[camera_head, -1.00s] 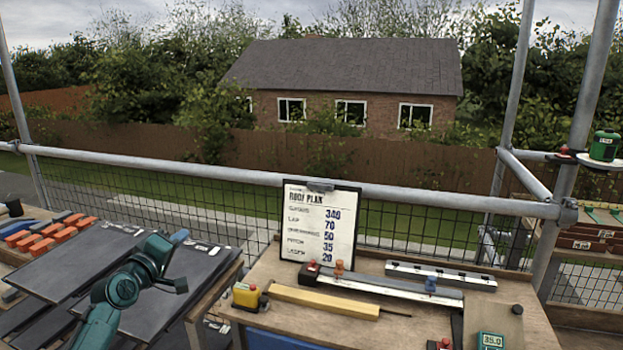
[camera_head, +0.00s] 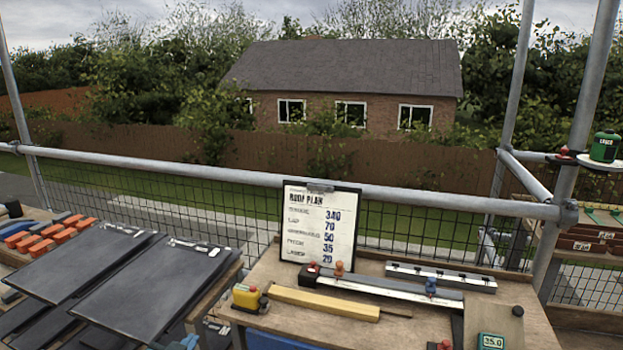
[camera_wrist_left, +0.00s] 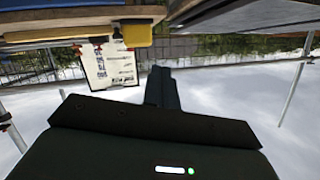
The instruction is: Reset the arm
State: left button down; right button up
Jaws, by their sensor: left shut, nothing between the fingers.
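My left gripper shows in the left wrist view (camera_wrist_left: 161,72) with its dark fingers together and nothing between them. That view is upside down, and the bench underside and clipboard appear beyond the fingers. In the head view only a small pale-blue part at the bottom edge, by the slates, seems to belong to my left arm; the rest of it is below the frame. My right gripper is in neither view.
Dark slates (camera_head: 150,297) lie at the left beside orange blocks (camera_head: 40,246). The wooden bench (camera_head: 340,334) carries a roof plan clipboard (camera_head: 319,226), a yellow tool (camera_head: 248,297), a wooden strip (camera_head: 325,303) and a metal rail (camera_head: 440,277). A scaffold rail (camera_head: 390,194) crosses behind.

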pick_arm(q)
jog(key=s+d+f+g+h, duration=0.1)
jog(key=s+d+f, duration=0.2)
jog(key=s, duration=0.6)
jog(key=s+d+f+g, duration=0.1)
jog(key=s+d+f, duration=0.2)
jog(key=s, duration=0.5)
jog(key=s+d+f+n+g+h, duration=0.1)
jog(key=s+d+f+g, duration=0.1)
jog(key=s+d, duration=0.3)
jog(key=s+f, duration=0.1)
jog(key=s, duration=0.3)
jog(key=shift+s+d+f+h, duration=0.15)
jog(key=shift+s+d+h, duration=0.05)
jog(key=shift+s+h, duration=0.15)
